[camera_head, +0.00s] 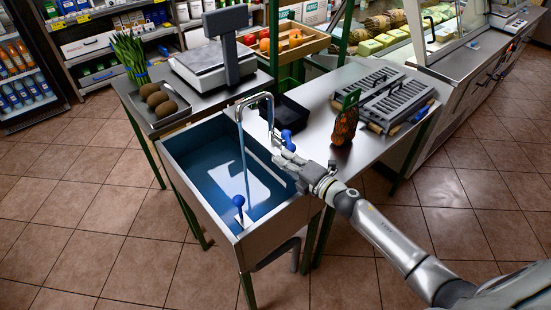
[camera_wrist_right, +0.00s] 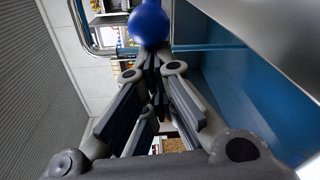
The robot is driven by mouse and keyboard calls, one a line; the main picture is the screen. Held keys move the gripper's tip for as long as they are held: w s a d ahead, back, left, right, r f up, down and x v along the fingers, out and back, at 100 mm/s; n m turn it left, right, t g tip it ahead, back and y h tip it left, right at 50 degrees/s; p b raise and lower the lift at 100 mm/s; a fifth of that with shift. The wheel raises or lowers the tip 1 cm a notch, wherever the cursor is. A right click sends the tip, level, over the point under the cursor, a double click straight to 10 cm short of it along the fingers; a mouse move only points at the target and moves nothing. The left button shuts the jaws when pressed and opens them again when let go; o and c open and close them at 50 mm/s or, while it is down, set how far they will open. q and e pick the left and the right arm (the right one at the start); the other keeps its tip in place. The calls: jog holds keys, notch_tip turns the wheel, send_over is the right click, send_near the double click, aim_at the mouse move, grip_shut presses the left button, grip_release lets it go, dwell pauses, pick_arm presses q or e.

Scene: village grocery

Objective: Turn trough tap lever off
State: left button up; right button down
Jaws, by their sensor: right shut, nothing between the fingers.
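The grey metal trough (camera_head: 208,235) holds blue water. A curved chrome tap (camera_head: 255,98) stands at its back right edge, and a thin stream of water runs from its spout into the trough. A blue-knobbed lever (camera_head: 287,134) is by the tap's base. My right gripper (camera_head: 279,155) is shut and empty over the trough's right rim, just in front of this knob. In the right wrist view the blue knob (camera_wrist_right: 149,24) is at the tips of my shut fingers (camera_wrist_right: 151,58); I cannot tell whether they touch. My left gripper is not in view.
A scale (camera_head: 212,65) and brown fruits (camera_head: 160,101) are behind the trough. A black tray (camera_head: 285,112), a netted bag (camera_head: 344,126) and grey racks (camera_head: 383,98) occupy the right-hand table.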

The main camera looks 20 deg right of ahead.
jog(key=d+n+y+b, duration=0.1)
jog(key=d+n+g+y, duration=0.1)
jog(key=d+y+b, duration=0.1)
jog(key=shift+s+d+f+n+g+b, duration=0.15)
jog(key=shift+s+f+n+g+b, duration=0.15)
jog(key=shift+s+n+g, duration=0.1)
jog(key=shift+d+r+b, duration=0.2)
jog(key=shift+d+b, duration=0.3)
jog(key=shift+d, duration=0.5)
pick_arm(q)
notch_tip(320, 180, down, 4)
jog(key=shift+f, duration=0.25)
pick_arm(e)
jog(key=shift+w+d+r, duration=0.1)
jog(key=shift+d, duration=0.2)
